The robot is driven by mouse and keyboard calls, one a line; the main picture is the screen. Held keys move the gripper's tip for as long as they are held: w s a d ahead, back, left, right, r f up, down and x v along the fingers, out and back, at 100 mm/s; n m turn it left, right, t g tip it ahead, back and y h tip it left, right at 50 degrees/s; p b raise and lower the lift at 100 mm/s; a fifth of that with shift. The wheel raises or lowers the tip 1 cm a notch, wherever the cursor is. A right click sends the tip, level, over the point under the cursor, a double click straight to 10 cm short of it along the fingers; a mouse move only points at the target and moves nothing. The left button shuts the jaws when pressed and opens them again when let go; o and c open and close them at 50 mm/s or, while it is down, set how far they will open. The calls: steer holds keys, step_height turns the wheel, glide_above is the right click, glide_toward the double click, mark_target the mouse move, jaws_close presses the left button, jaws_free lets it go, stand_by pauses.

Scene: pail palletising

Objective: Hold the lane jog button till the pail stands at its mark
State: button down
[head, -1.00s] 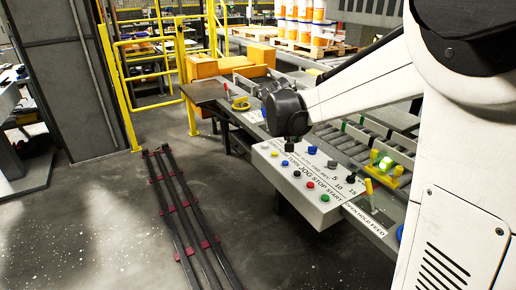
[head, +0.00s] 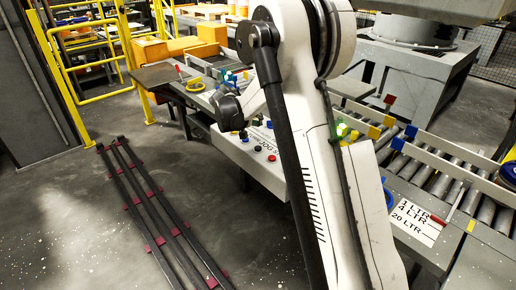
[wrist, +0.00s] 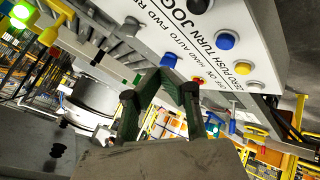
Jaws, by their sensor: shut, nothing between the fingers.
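A pale control panel (head: 232,146) stands in front of the roller lane in the head view, partly hidden by my arm. In the wrist view the panel (wrist: 262,62) fills the upper right. There a dark round button (wrist: 197,5) sits by the word JOG at the top edge. No pail at a mark can be made out.
The roller lane (head: 450,182) runs to the right, with a label plate reading 1, 4 and 20 LTR (head: 413,220) at its edge. A green light (head: 342,130) glows behind my arm. Dark rails (head: 160,220) lie on the open floor. A yellow guard rail (head: 60,75) stands at left.

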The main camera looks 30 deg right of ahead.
mark_target(258, 148)
steer(key=shift+f, duration=0.1)
step_height(258, 148, down, 8)
steer(key=b, duration=0.4)
steer(key=shift+f+b, duration=0.35)
steer(key=shift+b, duration=0.1)
steer(key=shift+f, duration=0.1)
stand_by(1.2)
steer(key=shift+f+b, duration=0.25)
steer(key=shift+b, duration=0.15)
